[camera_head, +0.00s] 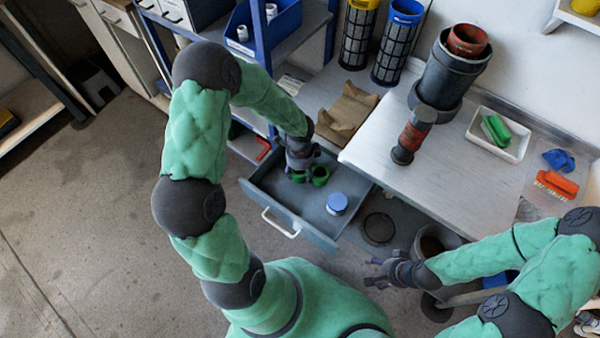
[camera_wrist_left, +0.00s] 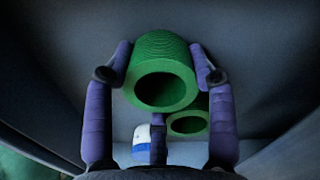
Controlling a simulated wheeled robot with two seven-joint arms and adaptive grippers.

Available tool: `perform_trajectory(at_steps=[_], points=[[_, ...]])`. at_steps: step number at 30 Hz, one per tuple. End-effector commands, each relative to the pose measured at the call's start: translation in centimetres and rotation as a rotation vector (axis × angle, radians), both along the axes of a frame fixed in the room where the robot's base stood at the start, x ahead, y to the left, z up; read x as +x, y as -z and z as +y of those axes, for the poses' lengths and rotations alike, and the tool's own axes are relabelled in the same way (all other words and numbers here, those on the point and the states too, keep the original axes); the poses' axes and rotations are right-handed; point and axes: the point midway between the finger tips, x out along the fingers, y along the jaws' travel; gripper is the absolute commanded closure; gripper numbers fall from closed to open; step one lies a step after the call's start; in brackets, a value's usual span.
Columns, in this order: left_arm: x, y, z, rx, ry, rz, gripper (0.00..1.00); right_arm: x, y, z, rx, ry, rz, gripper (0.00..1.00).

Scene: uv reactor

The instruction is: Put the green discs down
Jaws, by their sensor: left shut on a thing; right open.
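The green discs are ring-shaped; a stack of them (camera_wrist_left: 165,60) sits between the fingers of my left gripper (camera_wrist_left: 160,72), which is shut on it. In the head view my left gripper (camera_head: 302,165) is inside the open grey drawer (camera_head: 318,238), with green (camera_head: 320,176) showing at its fingers. A second green ring (camera_wrist_left: 190,122) lies below the held stack in the left wrist view. I cannot tell whether the held discs touch the drawer floor. My right gripper (camera_head: 376,273) is open and empty, below and right of the drawer.
A blue-lidded jar (camera_head: 337,203) stands in the drawer's right part. The white worktop (camera_head: 440,170) is right of the drawer, with a large grey pipe housing (camera_head: 450,75), a red-and-grey fitting (camera_head: 411,138) and a white tray (camera_head: 498,145). A blue shelf frame stands behind the drawer.

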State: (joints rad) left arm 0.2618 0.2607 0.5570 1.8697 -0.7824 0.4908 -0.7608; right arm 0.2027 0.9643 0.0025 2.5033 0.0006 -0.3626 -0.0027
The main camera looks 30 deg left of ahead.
Motion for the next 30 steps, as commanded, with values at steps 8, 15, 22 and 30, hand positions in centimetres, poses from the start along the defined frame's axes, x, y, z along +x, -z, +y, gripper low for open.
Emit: perform_trajectory(at_steps=[8,15,22,30], points=[[0.1,0.0,0.0,0.001,-0.001,-0.002,0.76,0.0,0.0,0.0,0.0,0.0,-0.001,0.34],[0.0,0.2,0.0,0.0,-0.001,-0.001,0.34,0.0,0.1,0.0,0.0,0.0,-0.001,0.34],[0.0,0.2,0.0,0.0,-0.001,-0.001,0.34,0.0,0.1,0.0,0.0,0.0,-0.001,0.34],[0.1,-2.8,0.0,0.001,-0.003,-0.005,0.34,0.0,-1.6,0.0,0.0,0.0,-0.001,0.34]])
